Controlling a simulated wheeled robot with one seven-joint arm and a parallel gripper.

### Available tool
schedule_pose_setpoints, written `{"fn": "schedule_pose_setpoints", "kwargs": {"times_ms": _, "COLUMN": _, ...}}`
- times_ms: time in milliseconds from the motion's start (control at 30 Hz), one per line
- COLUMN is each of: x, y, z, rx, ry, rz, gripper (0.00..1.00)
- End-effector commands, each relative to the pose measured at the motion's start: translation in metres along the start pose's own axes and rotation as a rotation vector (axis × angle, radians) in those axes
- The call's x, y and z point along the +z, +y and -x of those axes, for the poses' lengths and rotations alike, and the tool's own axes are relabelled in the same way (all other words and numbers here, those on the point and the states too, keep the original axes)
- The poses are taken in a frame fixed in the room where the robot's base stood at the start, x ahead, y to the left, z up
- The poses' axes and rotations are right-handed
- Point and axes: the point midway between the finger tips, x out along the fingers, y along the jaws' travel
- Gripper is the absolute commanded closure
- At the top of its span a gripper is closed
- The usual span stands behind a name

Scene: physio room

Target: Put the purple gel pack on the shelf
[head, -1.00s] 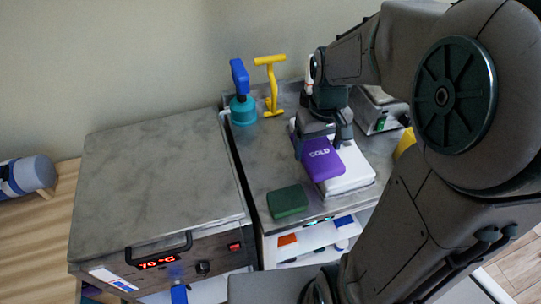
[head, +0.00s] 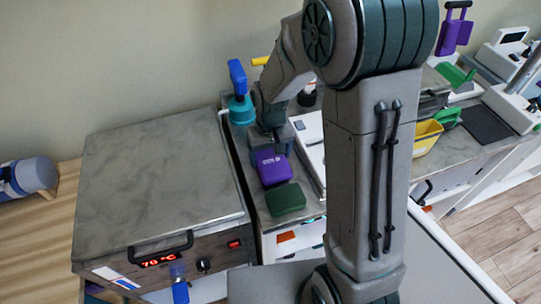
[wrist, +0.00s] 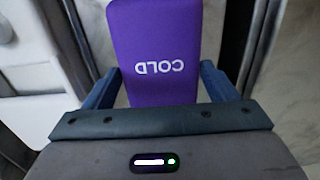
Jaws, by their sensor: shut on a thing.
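The purple gel pack (head: 272,167) is held in my gripper (head: 268,148), just behind a dark green block on the grey counter. In the wrist view the pack (wrist: 154,50) fills the space between the two blue fingers of my gripper (wrist: 160,85), and its lettering reads "COLD" upside down. The fingers press on its two sides. I cannot tell whether the pack touches the counter. Open shelves (head: 299,239) with white and coloured items show below the counter front; I cannot tell which shelf the task means.
The green block (head: 286,199) lies just in front of the pack. A white flat box (head: 308,138) lies to the right, partly hidden by my arm. The heater cabinet's lid (head: 155,185) at left is bare.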

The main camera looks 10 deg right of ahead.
Motion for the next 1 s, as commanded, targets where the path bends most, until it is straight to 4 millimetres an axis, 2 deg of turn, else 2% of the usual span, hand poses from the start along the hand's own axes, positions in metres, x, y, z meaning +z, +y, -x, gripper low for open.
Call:
{"fn": "schedule_pose_setpoints", "kwargs": {"times_ms": 133, "x": 0.000, "y": 0.000, "z": -0.013, "rx": 0.000, "ry": 0.000, "rz": 0.000, "gripper": 0.52}}
{"fn": "schedule_pose_setpoints", "kwargs": {"times_ms": 533, "x": 0.000, "y": 0.000, "z": -0.019, "rx": 0.000, "ry": 0.002, "rz": 0.000, "gripper": 0.52}}
{"fn": "schedule_pose_setpoints", "kwargs": {"times_ms": 567, "x": 0.000, "y": 0.000, "z": -0.018, "rx": 0.000, "ry": 0.001, "rz": 0.000, "gripper": 0.15}}
{"fn": "schedule_pose_setpoints", "kwargs": {"times_ms": 600, "x": 0.000, "y": 0.000, "z": -0.018, "rx": 0.000, "ry": 0.001, "rz": 0.000, "gripper": 0.04}}
{"fn": "schedule_pose_setpoints", "kwargs": {"times_ms": 633, "x": 0.000, "y": 0.000, "z": -0.018, "rx": 0.000, "ry": 0.001, "rz": 0.000, "gripper": 0.00}}
{"fn": "schedule_pose_setpoints", "kwargs": {"times_ms": 867, "x": 0.000, "y": 0.000, "z": -0.017, "rx": 0.000, "ry": 0.001, "rz": 0.000, "gripper": 0.00}}
{"fn": "schedule_pose_setpoints", "kwargs": {"times_ms": 1000, "x": -0.001, "y": 0.000, "z": -0.008, "rx": 0.000, "ry": 0.005, "rz": 0.000, "gripper": 0.00}}
